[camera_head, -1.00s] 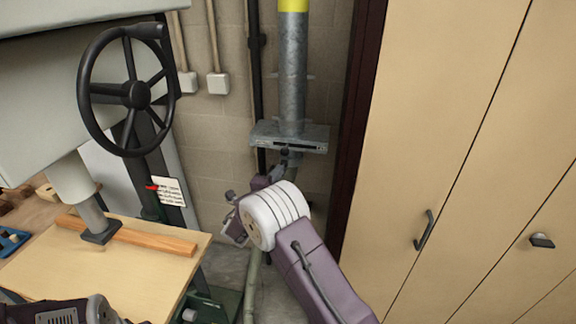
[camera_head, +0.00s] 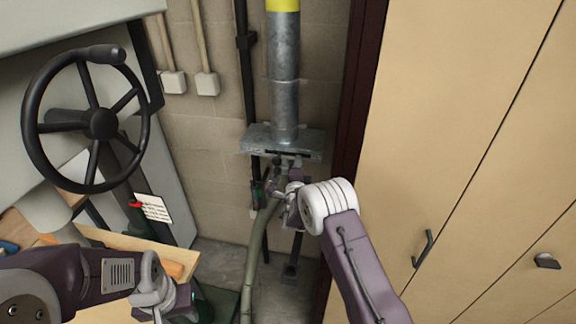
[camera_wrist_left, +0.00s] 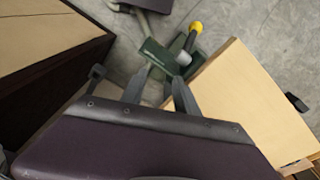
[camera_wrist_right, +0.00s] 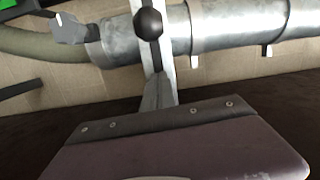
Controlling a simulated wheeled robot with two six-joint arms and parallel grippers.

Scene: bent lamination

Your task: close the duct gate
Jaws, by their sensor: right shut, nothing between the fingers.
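The duct gate (camera_head: 300,143) is a flat grey metal housing around the galvanised pipe (camera_head: 283,95) by the back wall. In the right wrist view its pale edge strip (camera_wrist_right: 167,70) crosses the pipe, with a round black knob (camera_wrist_right: 148,23) on it. My right gripper (camera_head: 279,190) is just below the gate. Its shut fingers (camera_wrist_right: 157,93) point toward the knob and overlap the strip's lower end; I cannot tell whether they touch. My left gripper (camera_head: 180,300) is at the lower left, away from the gate. Its fingers (camera_wrist_left: 158,92) are apart and empty.
A machine with a black handwheel (camera_head: 98,123) and a wooden table (camera_head: 105,238) stands left. Tall cupboards (camera_head: 450,120) close off the right side. A flexible hose (camera_head: 257,235) hangs below the gate. Grey floor (camera_wrist_left: 240,25) shows under my left gripper.

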